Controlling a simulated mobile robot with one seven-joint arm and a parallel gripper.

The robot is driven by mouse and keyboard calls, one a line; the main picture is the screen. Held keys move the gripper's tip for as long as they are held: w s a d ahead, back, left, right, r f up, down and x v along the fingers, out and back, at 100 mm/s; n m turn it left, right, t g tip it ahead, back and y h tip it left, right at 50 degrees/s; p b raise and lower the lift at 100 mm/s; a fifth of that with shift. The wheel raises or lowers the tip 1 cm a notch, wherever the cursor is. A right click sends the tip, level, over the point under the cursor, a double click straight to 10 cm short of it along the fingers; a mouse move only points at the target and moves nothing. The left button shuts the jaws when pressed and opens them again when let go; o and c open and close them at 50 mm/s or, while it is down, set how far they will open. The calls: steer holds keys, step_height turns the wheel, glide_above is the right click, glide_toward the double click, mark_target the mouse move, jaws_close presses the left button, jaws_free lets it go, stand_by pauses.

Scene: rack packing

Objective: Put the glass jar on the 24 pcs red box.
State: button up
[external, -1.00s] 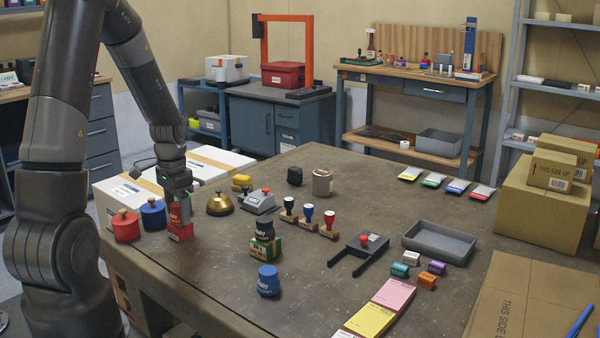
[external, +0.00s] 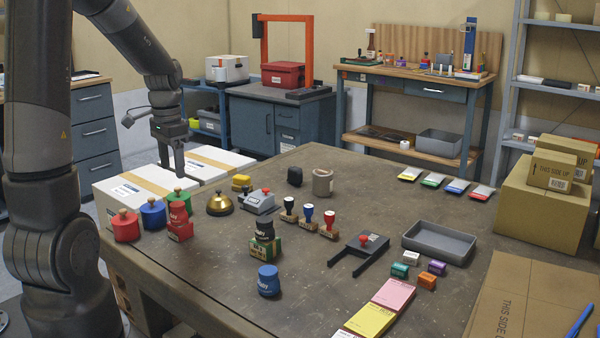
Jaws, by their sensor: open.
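A small red box (external: 180,232) stands on the table's left side; its print is too small to read a count. A dark red jar (external: 178,212) with white lettering rests upright on top of it. My gripper (external: 177,172) is above and slightly behind them, pointing down, empty and apart from the jar. A similar black jar (external: 264,231) stands on a green box (external: 265,247) nearer the middle. A blue jar (external: 268,281) stands alone on the table near the front.
Red (external: 125,228), blue (external: 153,216) and green (external: 181,194) knobbed pots stand close to the red box. A brass bell (external: 220,204) is to its right. White cartons (external: 130,190) lie behind. The table front between the red box and blue jar is clear.

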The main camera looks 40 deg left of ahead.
steer(key=s+d+r+n+t, duration=0.1)
steer(key=s+d+r+t, duration=0.1)
steer(key=s+d+r, duration=0.4)
steer(key=s+d+r+t, duration=0.3)
steer(key=s+d+r, duration=0.4)
steer(key=d, duration=0.6)
steer(key=shift+d+r+n+t, duration=0.25)
steer(key=shift+r+n+t, duration=0.05)
steer(key=shift+r+n, duration=0.1)
